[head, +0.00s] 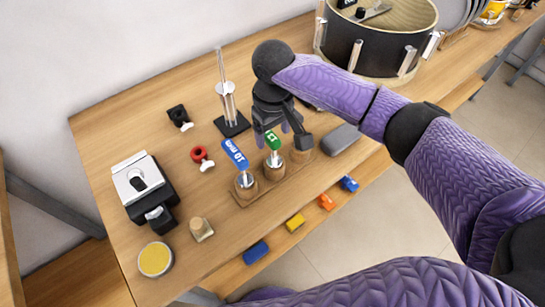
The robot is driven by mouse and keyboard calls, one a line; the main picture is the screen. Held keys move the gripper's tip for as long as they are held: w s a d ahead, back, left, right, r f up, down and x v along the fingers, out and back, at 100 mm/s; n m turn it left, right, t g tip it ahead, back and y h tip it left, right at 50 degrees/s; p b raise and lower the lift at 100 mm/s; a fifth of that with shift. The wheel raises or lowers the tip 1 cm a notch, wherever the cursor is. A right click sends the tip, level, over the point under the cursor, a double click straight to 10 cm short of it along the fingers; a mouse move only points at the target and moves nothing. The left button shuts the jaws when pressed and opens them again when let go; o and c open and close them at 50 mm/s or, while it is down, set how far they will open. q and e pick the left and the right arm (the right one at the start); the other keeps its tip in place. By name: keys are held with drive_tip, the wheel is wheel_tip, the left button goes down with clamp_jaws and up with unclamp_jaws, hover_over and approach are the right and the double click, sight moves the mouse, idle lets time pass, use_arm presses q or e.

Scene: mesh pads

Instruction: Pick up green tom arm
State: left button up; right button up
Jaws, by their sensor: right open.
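The green tom arm (273,141) stands upright in the middle socket of a wooden holder (245,198) on the table, with a green top on a short metal post. A blue tom arm (236,154) stands in the socket to its left. My right gripper (282,129) reaches in from the right. It is open and pointed down just over and behind the green top. Its fingers partly overlap the green tom arm's surroundings, and I cannot tell whether they touch it. The rightmost socket (301,154) is partly hidden by the gripper. My left gripper is not in view.
A metal stand (226,92) is behind the holder, and a grey block (340,139) is to its right. A drum (376,37) stands at the back right. A black and silver pedal-like device (145,187) and a yellow-topped tin (155,259) are at left. Coloured blocks (295,221) lie along a lower front ledge.

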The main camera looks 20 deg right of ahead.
wheel_tip(320, 180, down, 2)
drive_tip(key=shift+f, duration=0.2)
clamp_jaws()
drive_tip(key=shift+r, duration=0.1)
idle(1.2)
